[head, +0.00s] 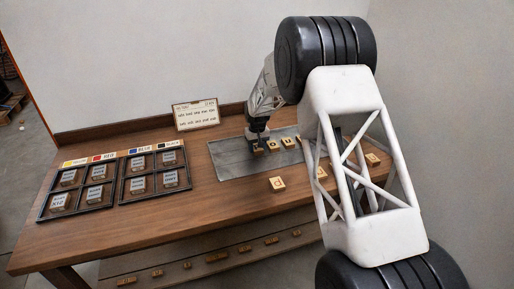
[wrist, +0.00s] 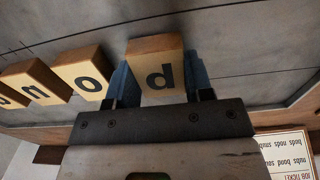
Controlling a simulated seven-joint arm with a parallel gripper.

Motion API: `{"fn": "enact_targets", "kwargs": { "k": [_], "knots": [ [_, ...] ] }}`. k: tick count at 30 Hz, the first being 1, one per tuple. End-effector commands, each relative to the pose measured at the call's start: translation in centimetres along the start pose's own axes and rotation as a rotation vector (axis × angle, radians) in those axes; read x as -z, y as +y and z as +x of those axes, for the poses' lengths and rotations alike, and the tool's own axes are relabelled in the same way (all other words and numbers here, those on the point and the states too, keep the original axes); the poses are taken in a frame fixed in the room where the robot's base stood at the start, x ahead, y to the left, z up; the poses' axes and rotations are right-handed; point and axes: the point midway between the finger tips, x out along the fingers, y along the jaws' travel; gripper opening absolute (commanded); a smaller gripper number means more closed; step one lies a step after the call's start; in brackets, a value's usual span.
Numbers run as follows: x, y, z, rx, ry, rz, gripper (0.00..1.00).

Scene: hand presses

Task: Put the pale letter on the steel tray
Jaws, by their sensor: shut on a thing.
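My gripper (head: 258,143) is shut on a pale-faced letter block (wrist: 160,78). In the wrist view its blue fingers stand on both sides of the block, and its face reads like a "d" as pictured. The steel tray (head: 231,167) is a flat grey plate on the bench, and the held block is at or just above its surface; I cannot tell whether it touches. Beside it in a row on the tray are more pale letter blocks, one with an "o" (wrist: 85,76) and one with an "n"- or "u"-like letter (wrist: 37,83).
A pale block (head: 277,184) lies on the wood in front of the tray; another (head: 372,159) lies at the right. Dark trays of labelled blocks (head: 118,188) stand at the left. A word card (head: 196,114) stands behind. My arm hides part of the tray's right side.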

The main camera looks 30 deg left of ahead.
Motion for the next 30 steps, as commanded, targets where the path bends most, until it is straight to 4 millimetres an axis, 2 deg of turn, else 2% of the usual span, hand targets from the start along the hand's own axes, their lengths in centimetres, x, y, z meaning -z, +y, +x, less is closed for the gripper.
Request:
{"fn": "enact_targets", "kwargs": {
  "k": [13,14,18,19,30],
  "knots": [
    [-0.01,0.0,0.37,0.0,0.0,0.0,0.24],
    [-0.01,0.0,0.4,0.0,0.0,0.0,0.49],
    [-0.01,0.0,0.36,0.0,0.0,0.0,0.7],
    [-0.01,0.0,0.36,0.0,0.0,0.0,0.73],
    [0.0,0.01,0.13,0.0,0.001,0.0,0.73]
  ]
}}
